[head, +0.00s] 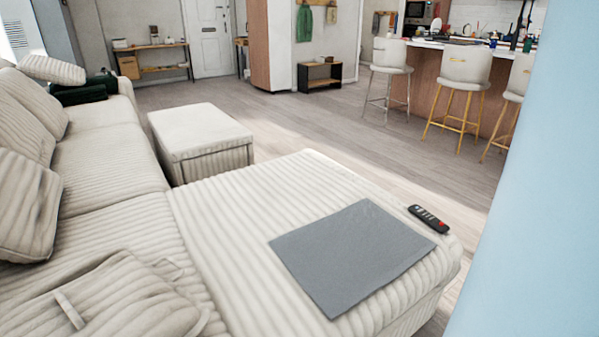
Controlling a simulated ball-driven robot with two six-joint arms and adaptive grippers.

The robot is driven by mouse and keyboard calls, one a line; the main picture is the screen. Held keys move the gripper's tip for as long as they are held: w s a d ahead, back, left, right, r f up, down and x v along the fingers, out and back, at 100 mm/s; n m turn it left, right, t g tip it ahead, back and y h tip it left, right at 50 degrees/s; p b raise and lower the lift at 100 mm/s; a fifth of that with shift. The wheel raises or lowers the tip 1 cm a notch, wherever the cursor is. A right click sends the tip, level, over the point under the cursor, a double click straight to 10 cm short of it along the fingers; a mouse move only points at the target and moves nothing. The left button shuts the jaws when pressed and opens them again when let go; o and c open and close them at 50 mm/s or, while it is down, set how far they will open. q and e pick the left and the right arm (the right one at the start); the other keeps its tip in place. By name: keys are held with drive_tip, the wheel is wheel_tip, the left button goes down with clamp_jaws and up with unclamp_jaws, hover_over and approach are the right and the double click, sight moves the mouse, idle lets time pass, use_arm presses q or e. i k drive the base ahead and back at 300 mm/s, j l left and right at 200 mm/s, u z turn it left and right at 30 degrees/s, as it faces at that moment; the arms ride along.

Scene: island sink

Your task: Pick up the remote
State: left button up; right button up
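A dark remote (428,219) with a red patch and small light buttons lies on the far right edge of the chaise part of the white corduroy sofa (230,233). It lies just beyond the right corner of a flat grey mat (352,256) and looks apart from it. Nothing covers the remote. Neither of my grippers is in view.
A matching ottoman (201,142) stands beyond the chaise. Cushions (25,205) line the sofa's left side. A pale blue surface (540,220) fills the right edge. Stools (464,82) stand at the kitchen island. Wooden floor (330,128) lies open behind the chaise.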

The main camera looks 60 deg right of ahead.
sight(422, 215)
drive_tip(key=z, duration=2.8)
drive_tip(key=i+l+u, duration=0.1)
drive_tip(key=u, duration=1)
drive_tip(key=i+l+u, duration=0.1)
drive_tip(key=l+u, duration=0.3)
drive_tip(key=l, duration=0.15)
drive_tip(key=l+u, duration=0.4)
drive_tip(key=l, duration=0.15)
drive_tip(key=l+u, duration=0.4)
drive_tip(key=l, duration=0.2)
